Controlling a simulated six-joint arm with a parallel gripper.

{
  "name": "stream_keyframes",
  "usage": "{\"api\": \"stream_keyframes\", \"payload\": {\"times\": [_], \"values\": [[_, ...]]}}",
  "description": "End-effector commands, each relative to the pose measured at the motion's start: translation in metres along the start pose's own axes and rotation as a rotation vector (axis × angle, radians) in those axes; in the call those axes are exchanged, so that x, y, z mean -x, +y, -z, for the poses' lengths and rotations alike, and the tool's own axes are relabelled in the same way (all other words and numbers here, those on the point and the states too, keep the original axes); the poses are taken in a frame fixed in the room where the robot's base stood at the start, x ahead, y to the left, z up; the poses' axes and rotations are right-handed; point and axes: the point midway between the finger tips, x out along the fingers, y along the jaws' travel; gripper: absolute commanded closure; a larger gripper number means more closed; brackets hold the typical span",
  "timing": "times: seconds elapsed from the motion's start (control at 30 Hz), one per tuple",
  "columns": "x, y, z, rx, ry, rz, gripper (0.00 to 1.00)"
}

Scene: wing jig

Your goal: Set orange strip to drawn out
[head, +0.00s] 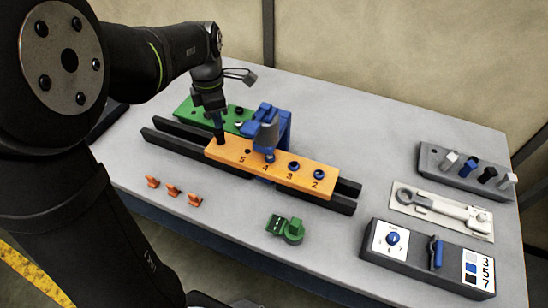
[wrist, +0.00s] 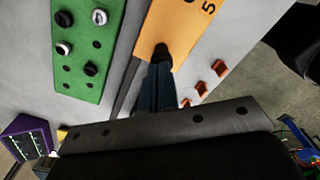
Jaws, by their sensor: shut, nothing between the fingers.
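The orange strip (head: 310,178) lies along two black rails and carries the numbers 5, 4, 3 and 2, with a hole or dark-blue bush by each. A blue clamp-like bridge (head: 284,128) with a grey part stands over its middle. My gripper (head: 220,138) is shut and empty, pointing down at the left end of the strip. In the wrist view the shut fingers (wrist: 158,75) are at the strip's end (wrist: 165,25), by a dark round spot. I cannot tell whether they touch it or are in a hole.
A green plate (head: 190,112) with pegs lies behind the rails (head: 170,142). Several orange clips (head: 173,190) and a green part (head: 287,229) lie in front. At right are a grey peg block (head: 435,158), a wrench tray (head: 400,205) and a control box (head: 415,255).

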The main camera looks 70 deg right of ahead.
Motion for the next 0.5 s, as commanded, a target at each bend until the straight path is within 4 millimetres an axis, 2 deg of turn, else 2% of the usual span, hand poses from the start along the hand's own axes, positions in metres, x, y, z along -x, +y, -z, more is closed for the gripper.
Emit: {"api": "stream_keyframes", "payload": {"times": [0.07,0.1,0.17,0.23,0.33,0.4,0.5], "values": [[0.0,0.0,0.0,0.0,0.0,0.0,1.0],[0.0,0.0,0.0,0.0,0.0,0.0,0.96],[0.004,0.001,0.0,0.009,-0.001,-0.001,0.84],[0.019,0.003,-0.001,0.052,-0.002,-0.005,0.71],[0.059,0.007,-0.001,0.175,-0.004,-0.009,0.51],[0.09,0.006,0.0,0.271,-0.005,-0.009,0.51],[0.126,0.003,0.002,0.385,-0.004,-0.006,0.51]]}}
